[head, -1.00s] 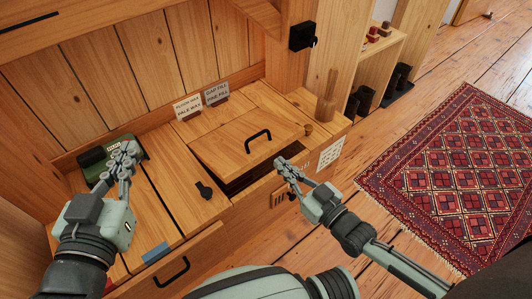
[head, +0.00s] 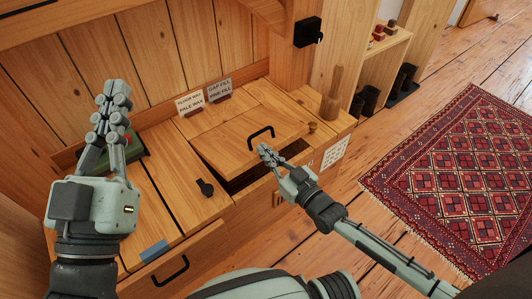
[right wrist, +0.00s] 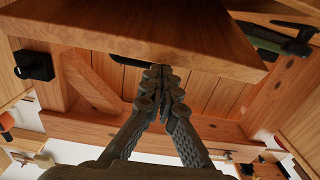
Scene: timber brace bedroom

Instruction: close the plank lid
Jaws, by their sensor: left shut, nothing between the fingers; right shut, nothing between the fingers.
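The plank lid (head: 235,139) is a wooden panel with a black handle (head: 261,135), set in the bench top. It is tilted, its front edge raised above a dark gap (head: 245,181). My right gripper (head: 264,150) is shut and empty at the lid's front edge, near the handle. In the right wrist view the lid's underside (right wrist: 140,35) spans the top, and the shut fingertips (right wrist: 160,72) are just below or at it; contact is unclear. My left gripper (head: 114,92) is shut and empty, raised above the bench's left part.
Two label cards (head: 219,90) stand behind.

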